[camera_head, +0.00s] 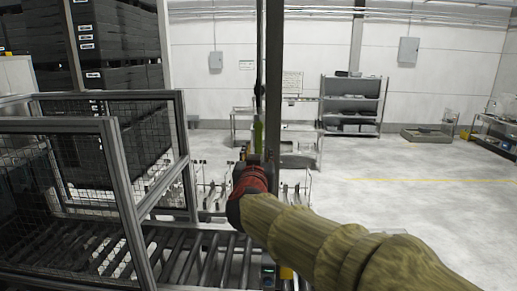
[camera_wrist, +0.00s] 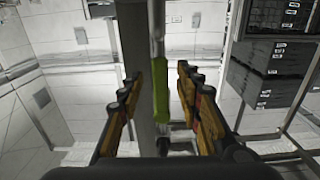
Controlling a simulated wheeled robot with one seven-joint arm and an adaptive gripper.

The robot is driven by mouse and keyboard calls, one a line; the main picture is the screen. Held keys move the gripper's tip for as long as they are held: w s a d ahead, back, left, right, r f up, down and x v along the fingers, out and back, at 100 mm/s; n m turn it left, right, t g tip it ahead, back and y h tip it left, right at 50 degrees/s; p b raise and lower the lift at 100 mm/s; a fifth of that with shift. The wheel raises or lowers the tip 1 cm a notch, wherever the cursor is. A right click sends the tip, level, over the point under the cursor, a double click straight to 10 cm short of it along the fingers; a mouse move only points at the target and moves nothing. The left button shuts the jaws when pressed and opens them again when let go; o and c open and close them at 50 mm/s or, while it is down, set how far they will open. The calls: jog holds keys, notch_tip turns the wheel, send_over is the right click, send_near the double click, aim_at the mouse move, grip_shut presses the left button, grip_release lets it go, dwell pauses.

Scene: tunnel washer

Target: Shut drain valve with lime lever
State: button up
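The lime lever (camera_wrist: 162,98) shows in the wrist view as an upright bright green bar between my two rows of fingers. It looks apart from both sides, but its depth is hard to judge. My gripper (camera_wrist: 159,72) is open, with orange-brown finger pads left and right of the lever. In the head view a thin piece of the lever (camera_head: 258,134) shows just above my red and black wrist, beside a grey post. My fingers are mostly hidden there. The valve body cannot be made out.
A grey post (camera_head: 274,80) stands close beside the lever. A mesh guard frame (camera_head: 113,150) and roller conveyor (camera_head: 200,254) fill the left. A grey shelf rack (camera_head: 352,100) stands behind. The floor at right (camera_head: 420,205) is clear.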

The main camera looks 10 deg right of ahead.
aim_at(258, 150)
jog(key=shift+x, duration=1.6)
jog(key=shift+c, duration=0.6)
jog(key=c, duration=0.8)
